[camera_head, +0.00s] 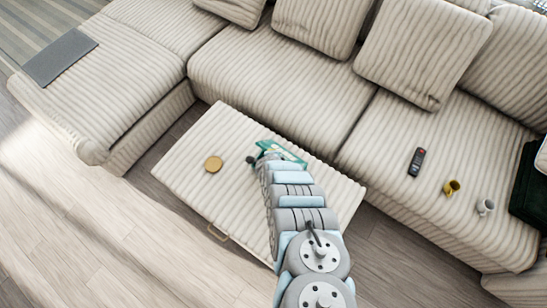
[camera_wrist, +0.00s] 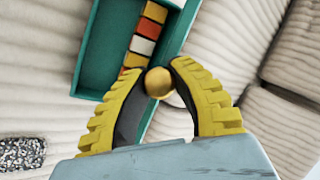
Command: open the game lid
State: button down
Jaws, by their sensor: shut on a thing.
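The game is a teal box (camera_head: 283,152) on the striped ottoman, partly hidden behind my arm. In the wrist view the teal box (camera_wrist: 97,48) shows its raised rim and a row of yellow, orange and white tiles (camera_wrist: 146,38). A round gold knob (camera_wrist: 159,82) sits at the near part of the box. My gripper (camera_wrist: 160,76) has its two yellow fingers closed on this knob from both sides. How the knob joins the lid is hidden by the fingers. In the head view the fingertips are mostly covered by my arm.
The striped ottoman (camera_head: 190,200) also bears a round gold-brown disc (camera_head: 213,164) left of the box. A sofa (camera_head: 270,85) stands behind and to the right, with a remote (camera_head: 417,162) and two mugs on it. Wooden floor lies open in front.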

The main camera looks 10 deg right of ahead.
jog(key=c, duration=0.8)
grip_release()
jog(key=shift+r, duration=0.15)
jog(key=shift+s+a+r, duration=0.15)
jog(key=shift+s+r, duration=0.1)
jog(key=shift+s, duration=0.05)
jog(key=shift+v, duration=3.25)
